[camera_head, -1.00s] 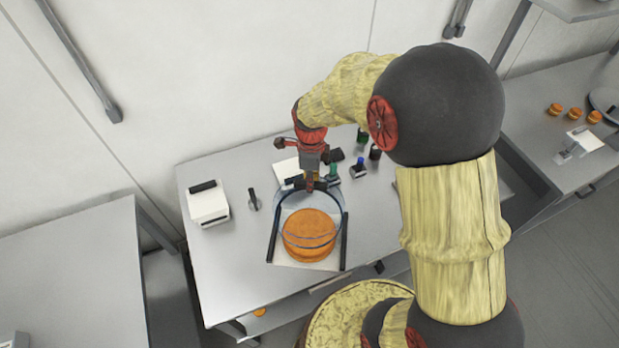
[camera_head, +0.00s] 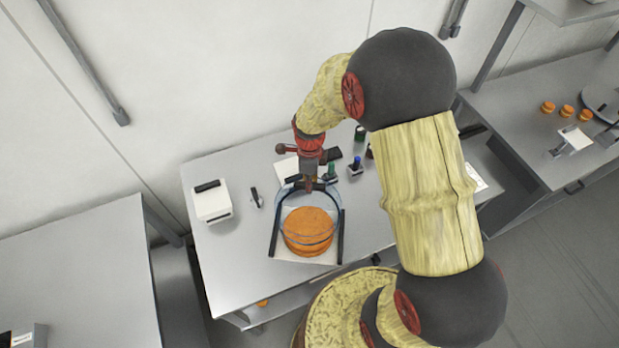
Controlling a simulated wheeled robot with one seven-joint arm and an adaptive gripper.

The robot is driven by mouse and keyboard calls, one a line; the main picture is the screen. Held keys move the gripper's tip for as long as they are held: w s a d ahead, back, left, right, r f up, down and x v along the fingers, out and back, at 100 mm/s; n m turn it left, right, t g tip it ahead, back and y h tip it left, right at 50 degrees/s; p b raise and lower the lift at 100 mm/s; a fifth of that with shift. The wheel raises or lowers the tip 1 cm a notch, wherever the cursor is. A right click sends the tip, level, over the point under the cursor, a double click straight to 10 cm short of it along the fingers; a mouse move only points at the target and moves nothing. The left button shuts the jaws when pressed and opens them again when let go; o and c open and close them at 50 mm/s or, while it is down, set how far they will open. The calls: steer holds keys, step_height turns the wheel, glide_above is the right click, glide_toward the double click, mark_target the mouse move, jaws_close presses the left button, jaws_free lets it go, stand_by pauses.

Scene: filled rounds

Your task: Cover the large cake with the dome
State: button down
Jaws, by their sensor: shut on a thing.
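The large cake (camera_head: 308,226) is round and orange-brown. It sits on a white board (camera_head: 292,257) with dark side rails, on the middle table. The clear dome (camera_head: 290,206) is a see-through shell with a visible rim line, and it overlaps the cake in the picture. I cannot tell whether its rim rests on the board or hangs a little above it. My gripper (camera_head: 309,186) points down at the dome's top and is shut on it there. The grip itself is small and partly hidden by the dark fingers.
A white box with a black handle (camera_head: 212,201) and a small dark tool (camera_head: 256,198) stand left on the table. Several small bottles (camera_head: 355,167) stand behind and right of the gripper. A right-hand table holds small orange rounds (camera_head: 567,111). The table's left front is clear.

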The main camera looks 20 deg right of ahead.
steer(key=shift+f+b, duration=5.05)
steer(key=shift+f, duration=3.25)
steer(key=c, duration=1.7)
jaws_free()
steer(key=shift+o, duration=0.8)
steer(key=shift+s, duration=0.1)
steer(key=o, duration=0.3)
steer(key=shift+r, duration=0.15)
step_height(320, 180, up, 7)
steer(key=p, duration=0.3)
steer(key=shift+p, duration=0.4)
